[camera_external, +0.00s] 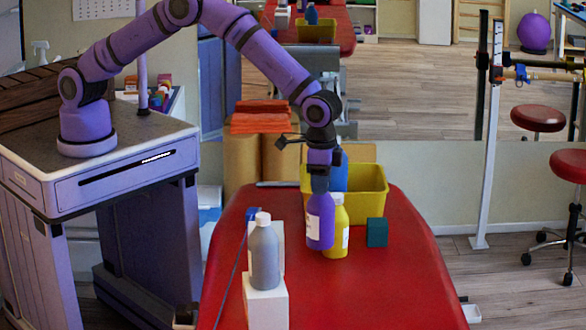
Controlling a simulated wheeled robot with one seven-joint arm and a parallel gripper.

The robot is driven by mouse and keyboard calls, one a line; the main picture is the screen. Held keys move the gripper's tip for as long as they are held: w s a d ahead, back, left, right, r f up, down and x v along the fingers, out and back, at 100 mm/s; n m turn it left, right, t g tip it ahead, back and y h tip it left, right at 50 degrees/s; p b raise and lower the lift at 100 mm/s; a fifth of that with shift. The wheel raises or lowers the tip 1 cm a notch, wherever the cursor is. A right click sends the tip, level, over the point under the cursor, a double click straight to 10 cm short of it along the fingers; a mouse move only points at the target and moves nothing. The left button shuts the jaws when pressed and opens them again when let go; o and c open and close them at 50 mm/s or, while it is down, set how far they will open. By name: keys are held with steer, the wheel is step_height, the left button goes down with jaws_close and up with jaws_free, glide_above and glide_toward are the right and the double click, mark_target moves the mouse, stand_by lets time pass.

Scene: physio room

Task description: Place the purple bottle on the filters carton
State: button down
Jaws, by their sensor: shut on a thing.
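The purple bottle (320,222) with a pale label hangs upright below my gripper (320,187), which is shut on its top. The bottle is just left of a yellow bottle (342,232) and overlaps it in the view. I cannot tell whether its base touches the red table. No carton has a readable filters label. A white box (267,305) stands at the front of the table with a grey bottle (264,258) on or just behind its top. Another pale box (279,238) is partly hidden behind the grey bottle.
The red padded table (400,290) is clear at its front right. A yellow bin (372,184) stands behind the bottles with a blue thing in it. A dark green block (377,232) is to the right. A thin blue cord lies along the left side.

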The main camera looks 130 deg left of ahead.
steer(key=s+d+r, duration=0.3)
steer(key=s, duration=1.2)
steer(key=s+d+r, duration=0.2)
steer(key=s+d, duration=0.1)
steer(key=s, duration=1.2)
steer(key=w+a+f, duration=0.1)
steer(key=w+f, duration=0.1)
steer(key=w, duration=0.5)
steer(key=w+a+f, duration=0.1)
steer(key=w+f, duration=0.1)
steer(key=w, duration=0.6)
steer(key=shift+w+f+n, duration=0.2)
steer(key=shift+f+n, duration=0.1)
steer(key=shift+n, duration=0.1)
steer(key=shift+f, duration=0.15)
steer(key=c, duration=0.8)
jaws_free()
step_height(320, 180, up, 12)
steer(key=shift+d+r, duration=0.1)
steer(key=shift+r, duration=0.1)
